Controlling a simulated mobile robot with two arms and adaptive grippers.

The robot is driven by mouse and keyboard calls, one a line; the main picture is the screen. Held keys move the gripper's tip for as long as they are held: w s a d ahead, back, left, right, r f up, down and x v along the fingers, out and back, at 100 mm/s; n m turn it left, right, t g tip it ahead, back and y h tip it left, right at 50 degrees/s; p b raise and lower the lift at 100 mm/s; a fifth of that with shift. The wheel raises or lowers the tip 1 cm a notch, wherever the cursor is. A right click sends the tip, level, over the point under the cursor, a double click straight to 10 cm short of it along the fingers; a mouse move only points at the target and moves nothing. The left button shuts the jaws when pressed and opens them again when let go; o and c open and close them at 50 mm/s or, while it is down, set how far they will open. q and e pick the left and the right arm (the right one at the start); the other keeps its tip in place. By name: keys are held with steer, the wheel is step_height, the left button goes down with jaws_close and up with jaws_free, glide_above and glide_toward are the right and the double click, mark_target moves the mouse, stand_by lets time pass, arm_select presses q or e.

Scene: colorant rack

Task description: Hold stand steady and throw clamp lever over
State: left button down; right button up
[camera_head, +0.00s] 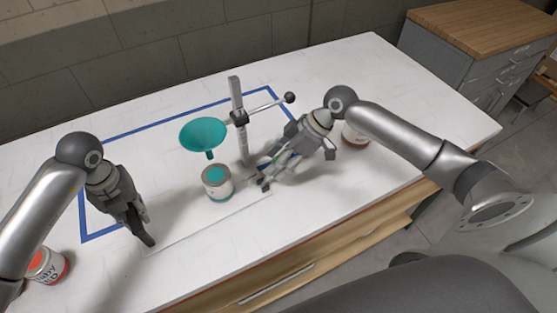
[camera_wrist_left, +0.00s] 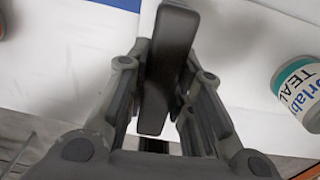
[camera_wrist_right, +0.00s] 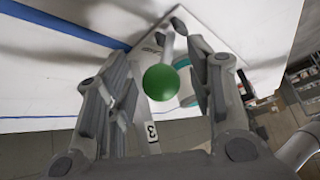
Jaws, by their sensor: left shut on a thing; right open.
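The stand's upright post (camera_head: 239,120) rises from the white table inside a blue tape outline. A rod with a dark ball end (camera_head: 289,97) crosses it, and a teal funnel (camera_head: 203,134) hangs to its left. My left gripper (camera_head: 144,222) is low at the front left, shut on a dark flat bar that shows between its fingers in the left wrist view (camera_wrist_left: 168,70). My right gripper (camera_head: 262,180) is open beside the post's foot. In the right wrist view a green ball knob (camera_wrist_right: 161,82) lies between its spread fingers. Contact with it cannot be told.
A teal-labelled can (camera_head: 217,183) stands below the funnel, between my grippers; it also shows in the left wrist view (camera_wrist_left: 300,88). A red-labelled can (camera_head: 47,266) is at the left edge. Another can (camera_head: 354,136) is partly hidden behind my right arm. The table's right end is clear.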

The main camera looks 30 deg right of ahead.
arm_select(q)
steer(key=c, duration=1.2)
jaws_free()
arm_select(e)
steer(key=v, duration=1.2)
arm_select(q)
step_height(320, 180, up, 12)
steer(key=shift+f, duration=0.1)
